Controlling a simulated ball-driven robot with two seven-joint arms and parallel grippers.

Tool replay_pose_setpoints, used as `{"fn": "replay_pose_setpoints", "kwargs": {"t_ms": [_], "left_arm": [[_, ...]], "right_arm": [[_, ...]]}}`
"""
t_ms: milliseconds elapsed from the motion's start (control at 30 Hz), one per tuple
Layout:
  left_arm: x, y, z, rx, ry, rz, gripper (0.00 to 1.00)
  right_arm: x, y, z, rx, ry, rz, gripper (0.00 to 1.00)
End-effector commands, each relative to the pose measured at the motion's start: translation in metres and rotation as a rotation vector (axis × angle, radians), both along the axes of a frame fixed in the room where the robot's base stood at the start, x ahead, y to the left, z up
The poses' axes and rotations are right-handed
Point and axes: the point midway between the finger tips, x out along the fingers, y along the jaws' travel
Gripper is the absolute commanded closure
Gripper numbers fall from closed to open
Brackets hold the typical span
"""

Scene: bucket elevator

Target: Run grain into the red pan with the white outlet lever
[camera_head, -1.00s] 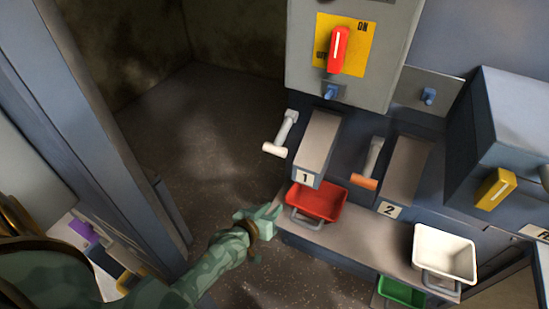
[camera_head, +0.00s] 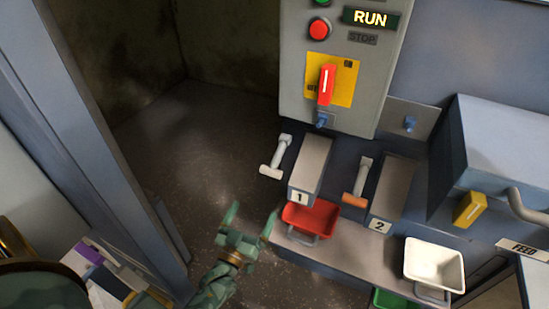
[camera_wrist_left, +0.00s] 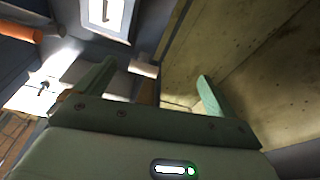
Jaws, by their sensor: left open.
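The white outlet lever (camera_head: 271,171) hangs at the left side of outlet 1 (camera_head: 310,168), its white crossbar handle low on a grey arm. The red pan (camera_head: 312,216) sits on the ledge under outlet 1; its inside looks empty. My left gripper (camera_head: 251,219) is open and empty, below and left of the white lever and left of the red pan, touching neither. In the left wrist view the white handle (camera_wrist_left: 143,67) shows beyond and between the spread fingers (camera_wrist_left: 153,88), with the number 1 plate (camera_wrist_left: 105,14) above. My right gripper is out of view.
The orange lever (camera_head: 356,197) and outlet 2 (camera_head: 392,190) are to the right. A white pan (camera_head: 434,262) sits on the ledge, a green pan (camera_head: 390,299) lower. The panel's sign (camera_head: 370,18) reads RUN. A grey post (camera_head: 95,150) stands left; floor between is clear.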

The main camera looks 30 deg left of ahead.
Motion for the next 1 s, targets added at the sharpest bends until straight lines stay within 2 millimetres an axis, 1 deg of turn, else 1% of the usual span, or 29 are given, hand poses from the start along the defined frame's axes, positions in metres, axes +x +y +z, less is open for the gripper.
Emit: {"fn": "replay_pose_setpoints", "kwargs": {"t_ms": [100,200,267,333,467,700,800,900,1000], "left_arm": [[-0.009,-0.008,0.015,0.000,-0.116,-0.046,0.05],[-0.011,-0.010,0.025,-0.013,-0.174,-0.066,0.05],[-0.009,-0.010,0.029,-0.020,-0.190,-0.067,0.05],[-0.003,-0.010,0.033,-0.023,-0.195,-0.067,0.05],[0.020,-0.008,0.043,-0.023,-0.196,-0.066,0.05],[0.078,-0.005,0.066,-0.024,-0.195,-0.066,0.05],[0.099,-0.004,0.074,-0.024,-0.193,-0.066,0.05],[0.116,-0.003,0.081,-0.024,-0.193,-0.066,0.05],[0.128,-0.003,0.085,-0.024,-0.190,-0.066,0.05]], "right_arm": [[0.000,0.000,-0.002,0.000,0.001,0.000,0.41],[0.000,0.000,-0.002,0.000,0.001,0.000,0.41],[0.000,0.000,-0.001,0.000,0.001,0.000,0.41],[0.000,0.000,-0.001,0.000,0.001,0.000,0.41],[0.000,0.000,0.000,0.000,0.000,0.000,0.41],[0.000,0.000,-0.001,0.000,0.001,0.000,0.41],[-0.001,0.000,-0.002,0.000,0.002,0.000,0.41],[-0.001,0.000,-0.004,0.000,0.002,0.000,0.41],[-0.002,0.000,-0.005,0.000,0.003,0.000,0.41]]}}
